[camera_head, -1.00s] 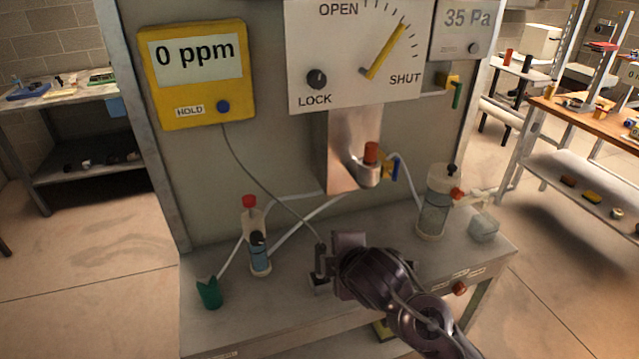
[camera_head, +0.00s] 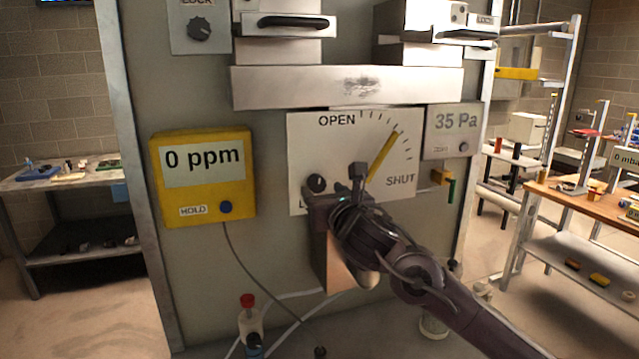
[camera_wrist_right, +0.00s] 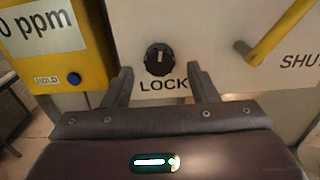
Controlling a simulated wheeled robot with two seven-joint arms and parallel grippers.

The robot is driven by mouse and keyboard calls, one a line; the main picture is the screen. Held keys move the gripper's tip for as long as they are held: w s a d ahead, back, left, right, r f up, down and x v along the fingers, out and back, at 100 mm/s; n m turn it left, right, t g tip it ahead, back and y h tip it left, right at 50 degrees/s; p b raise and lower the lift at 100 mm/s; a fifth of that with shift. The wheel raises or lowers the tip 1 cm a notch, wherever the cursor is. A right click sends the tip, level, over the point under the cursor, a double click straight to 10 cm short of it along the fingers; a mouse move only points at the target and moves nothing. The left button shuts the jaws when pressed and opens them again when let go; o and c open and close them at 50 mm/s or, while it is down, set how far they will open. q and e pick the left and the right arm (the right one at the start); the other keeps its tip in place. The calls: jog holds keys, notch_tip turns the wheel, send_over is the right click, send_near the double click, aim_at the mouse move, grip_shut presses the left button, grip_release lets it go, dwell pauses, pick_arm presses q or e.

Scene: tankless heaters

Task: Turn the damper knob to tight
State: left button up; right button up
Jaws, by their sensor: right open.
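A white panel (camera_head: 345,150) marked OPEN and SHUT carries a yellow lever (camera_head: 384,156) that slants up to the right. At its lower left is a black round knob (camera_head: 317,183), labelled LOCK in the right wrist view (camera_wrist_right: 158,60), with a light mark near its top. My right gripper (camera_head: 334,180) is open in front of the panel's lower edge. In the right wrist view its two fingers stand apart, one at each side below the knob, with the knob between and beyond them. I cannot tell whether they touch the panel. My left gripper is not in view.
A yellow meter (camera_head: 203,178) reading 0 ppm hangs left of the panel, with a cable running down. A metal box (camera_head: 345,87) juts out above the panel.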

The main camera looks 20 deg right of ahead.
aim_at(319, 187)
jog(key=shift+w+p, duration=0.4)
jog(key=shift+w, duration=1.15)
jog(key=shift+c, duration=0.2)
jog(key=c, duration=0.9)
